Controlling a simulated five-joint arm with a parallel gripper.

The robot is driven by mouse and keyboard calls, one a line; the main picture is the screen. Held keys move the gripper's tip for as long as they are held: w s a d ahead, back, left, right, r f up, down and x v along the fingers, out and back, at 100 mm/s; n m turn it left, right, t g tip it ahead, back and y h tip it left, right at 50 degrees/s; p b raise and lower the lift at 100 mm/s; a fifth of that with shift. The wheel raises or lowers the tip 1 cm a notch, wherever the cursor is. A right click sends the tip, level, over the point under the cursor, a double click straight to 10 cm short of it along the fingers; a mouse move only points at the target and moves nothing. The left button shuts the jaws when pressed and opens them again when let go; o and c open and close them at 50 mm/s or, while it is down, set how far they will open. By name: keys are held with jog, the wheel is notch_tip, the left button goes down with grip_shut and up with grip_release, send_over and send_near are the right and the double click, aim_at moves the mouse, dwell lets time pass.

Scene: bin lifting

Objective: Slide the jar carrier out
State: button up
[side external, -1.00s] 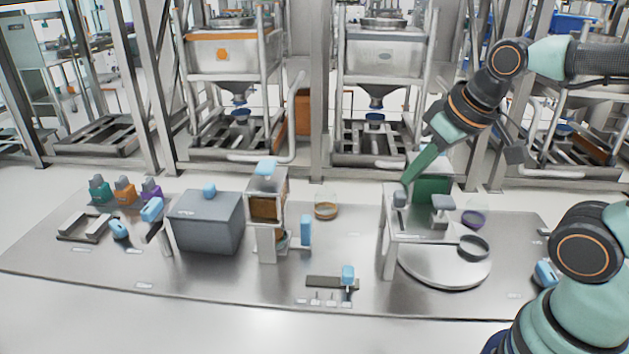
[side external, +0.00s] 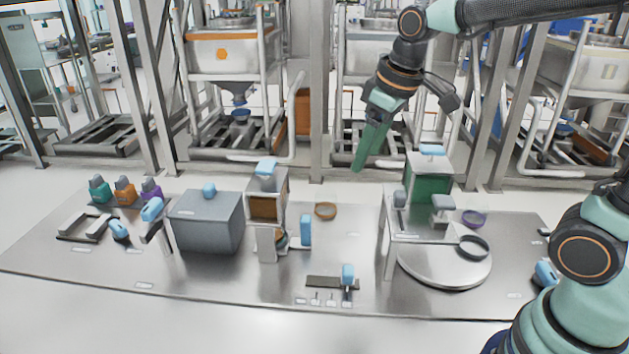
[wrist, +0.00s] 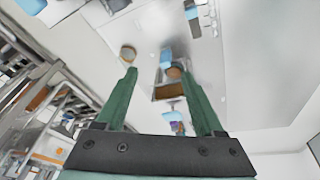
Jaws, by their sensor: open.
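The jar carrier appears to be the piece with an upright blue handle (side external: 306,230) at the right foot of the amber-windowed dispenser (side external: 267,207). A jar (side external: 280,238) shows partly under the dispenser; the stand hides the rest. My gripper (side external: 359,166) is open and empty, high above and behind the table, right of the dispenser. In the wrist view, my gripper (wrist: 160,74) has its two green fingers spread, with the blue handle (wrist: 166,57), the jar (wrist: 174,71) and the dispenser (wrist: 168,92) visible between them, at a distance.
An orange-banded glass jar (side external: 325,211) stands right of the carrier. A grey box (side external: 207,222) stands left of the dispenser. A green-filled station (side external: 430,180) and round turntable (side external: 445,270) are at right. A dark plate with a blue knob (side external: 347,274) lies in front.

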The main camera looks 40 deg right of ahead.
jog(key=w+a+f+n+g, duration=0.25)
jog(key=w+f, duration=0.25)
jog(key=w, duration=0.3)
jog(key=n, duration=0.3)
send_over(306, 229)
jog(key=w+d, duration=0.1)
jog(key=shift+g, duration=0.45)
notch_tip(306, 229, down, 6)
jog(key=shift+w+f, duration=0.1)
notch_tip(306, 229, down, 12)
jog(key=shift+f, duration=0.1)
grip_shut()
dwell(0.4)
